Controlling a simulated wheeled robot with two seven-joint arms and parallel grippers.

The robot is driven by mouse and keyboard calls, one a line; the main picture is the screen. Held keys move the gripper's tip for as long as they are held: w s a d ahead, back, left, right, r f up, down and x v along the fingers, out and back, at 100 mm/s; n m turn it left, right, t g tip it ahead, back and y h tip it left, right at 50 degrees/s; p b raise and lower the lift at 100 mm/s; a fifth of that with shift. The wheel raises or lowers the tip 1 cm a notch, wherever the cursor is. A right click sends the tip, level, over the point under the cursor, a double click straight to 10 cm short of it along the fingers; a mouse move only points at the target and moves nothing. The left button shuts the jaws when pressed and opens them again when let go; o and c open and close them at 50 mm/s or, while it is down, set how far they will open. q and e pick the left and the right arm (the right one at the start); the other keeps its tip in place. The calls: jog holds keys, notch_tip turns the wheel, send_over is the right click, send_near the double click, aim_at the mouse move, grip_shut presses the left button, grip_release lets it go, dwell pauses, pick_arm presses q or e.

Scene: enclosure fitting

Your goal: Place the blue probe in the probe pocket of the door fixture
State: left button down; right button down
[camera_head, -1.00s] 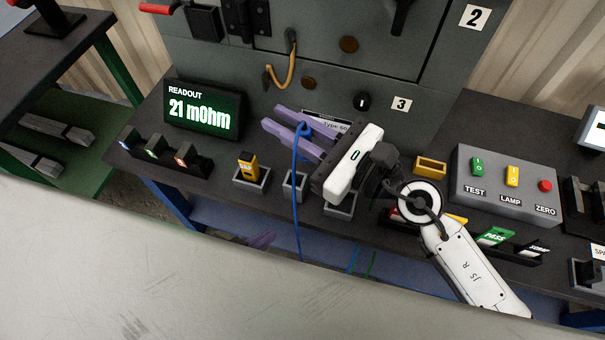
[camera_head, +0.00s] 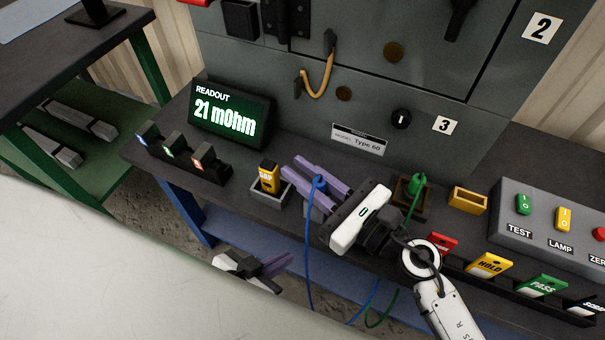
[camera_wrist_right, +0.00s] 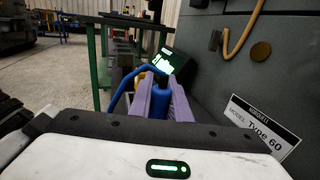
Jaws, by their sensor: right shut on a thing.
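The blue probe (camera_head: 319,183), with a blue cable hanging from it, is upright between the purple fingers of my right gripper (camera_head: 298,165), which is shut on it. In the right wrist view the blue probe (camera_wrist_right: 160,103) stands between the fingers. In the head view it is over or just at a grey pocket (camera_head: 316,212) at the bench front; the gripper partly hides this, so I cannot tell whether it touches. I cannot tell which holder is the door fixture's probe pocket. My left gripper (camera_head: 282,270) is low, beyond the bench's front edge, apart from the probe; its jaws are unclear.
A yellow tag stands in a grey holder (camera_head: 287,195) to the left. A green probe (camera_head: 417,184) stands in a holder to the right, near an empty yellow box (camera_head: 467,200). The readout screen (camera_head: 231,115) and cabinet (camera_head: 400,95) stand behind. Coloured cards line the right front.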

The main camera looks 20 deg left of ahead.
jog(key=c, duration=1.7)
grip_release()
jog(key=shift+o, duration=0.2)
